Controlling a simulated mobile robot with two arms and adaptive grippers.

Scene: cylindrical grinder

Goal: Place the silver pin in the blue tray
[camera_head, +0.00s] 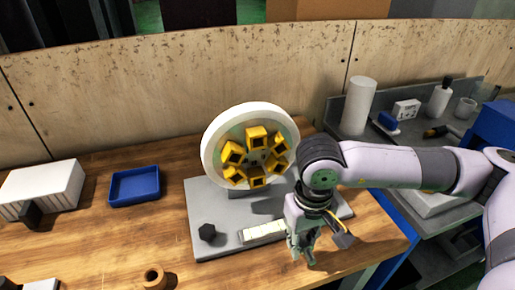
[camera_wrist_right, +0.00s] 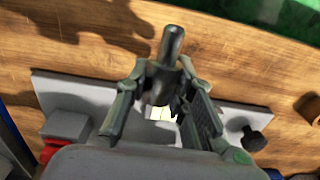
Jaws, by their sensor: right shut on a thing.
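My right gripper (camera_head: 302,245) hangs pointing down over the right part of the grey fixture plate, near the table's front right. In the right wrist view the right gripper (camera_wrist_right: 164,72) is shut on the silver pin (camera_wrist_right: 172,45), a dark grey metal cylinder with a narrower end sticking out past the fingertips. In the head view I cannot make out the pin. The blue tray (camera_head: 134,187) lies on the wooden table at the left, well apart from the gripper, and looks empty. My left gripper is not in view.
The grinder's round wheel (camera_head: 211,150) with yellow blocks stands on the grey plate (camera_head: 205,190), between tray and gripper. A black knob (camera_head: 207,232) rises from the plate. A white ribbed box (camera_head: 45,188) is left of the tray. A brown ring (camera_head: 154,276) lies in front.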

